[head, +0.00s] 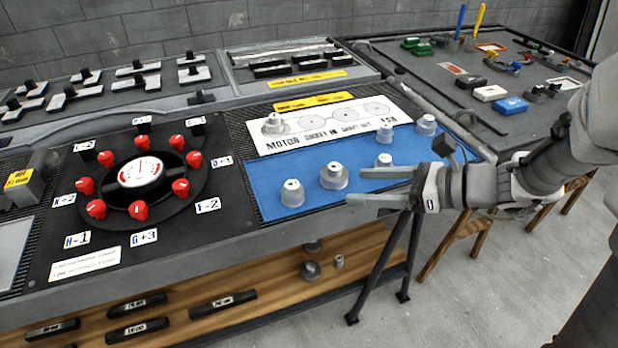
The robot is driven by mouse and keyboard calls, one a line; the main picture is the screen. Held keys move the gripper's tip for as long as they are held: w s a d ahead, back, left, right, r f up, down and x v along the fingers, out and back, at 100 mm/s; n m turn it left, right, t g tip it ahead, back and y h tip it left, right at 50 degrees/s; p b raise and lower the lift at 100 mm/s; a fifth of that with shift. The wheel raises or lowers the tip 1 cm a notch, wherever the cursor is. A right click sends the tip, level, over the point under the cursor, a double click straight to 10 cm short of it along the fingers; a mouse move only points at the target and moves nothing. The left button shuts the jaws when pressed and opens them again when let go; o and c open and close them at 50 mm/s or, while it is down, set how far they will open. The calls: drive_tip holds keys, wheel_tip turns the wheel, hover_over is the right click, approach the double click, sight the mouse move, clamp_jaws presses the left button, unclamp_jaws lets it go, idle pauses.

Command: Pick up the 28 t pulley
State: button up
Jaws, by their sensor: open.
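Several grey metal pulleys of different sizes stand on a blue mat (263,188): one at the front left (291,193), a wider one (334,177) right of it, a small one (384,161) and one at the back right (427,126). Their tooth marks are too small to read, so I cannot tell which is the 28 t pulley. My gripper (354,185) comes in from the right, open, its fingers pointing left over the mat's front right part. The fingertips appear close to the wider pulley; nothing shows between them, and I cannot judge their height.
A dial panel with red knobs (140,172) is to the left. More small parts (310,270) lie on the wooden shelf below. A dark tray table (455,110) stands at the back right.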

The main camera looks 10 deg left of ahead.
sight(299, 186)
drive_tip(key=b+x, duration=0.3)
drive_tip(key=x, duration=0.9)
drive_tip(key=shift+w, duration=0.15)
drive_tip(key=b+x, duration=0.1)
drive_tip(key=x, duration=0.1)
drive_tip(key=b+x, duration=0.1)
drive_tip(key=x, duration=0.2)
drive_tip(key=shift+w+d+f, duration=0.15)
drive_tip(key=shift+d+f, duration=0.1)
drive_tip(key=shift+f, duration=0.05)
drive_tip(key=shift+w+a, duration=0.1)
drive_tip(key=shift+a, duration=0.15)
drive_tip(key=shift+c, duration=0.2)
clamp_jaws()
